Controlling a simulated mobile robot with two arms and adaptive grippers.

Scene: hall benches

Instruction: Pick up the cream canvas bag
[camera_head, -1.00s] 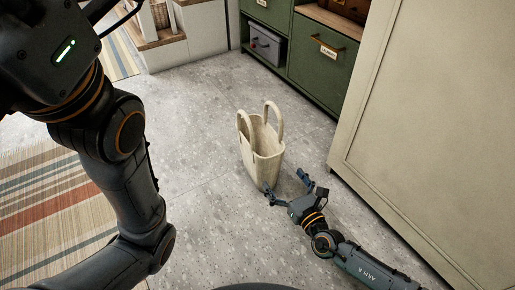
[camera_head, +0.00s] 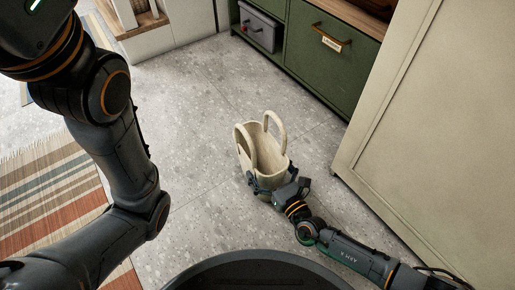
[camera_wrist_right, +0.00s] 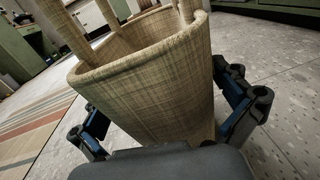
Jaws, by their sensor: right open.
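The cream canvas bag (camera_head: 262,160) stands upright on the grey speckled floor, its two loop handles up and its top open. In the right wrist view the bag (camera_wrist_right: 155,85) fills the middle, close to the camera. My right gripper (camera_head: 270,182) is at the near lower side of the bag. Its open fingers (camera_wrist_right: 165,125) are on both sides of the bag, one left and one right. I cannot tell whether they touch it. My left arm crosses the left of the head view; its gripper is out of the picture.
A beige cabinet (camera_head: 410,120) stands to the right. A green drawer unit (camera_head: 325,60) with a grey box (camera_head: 260,28) in its open shelf is at the back. A striped rug (camera_head: 50,200) lies at the left. The floor left of the bag is clear.

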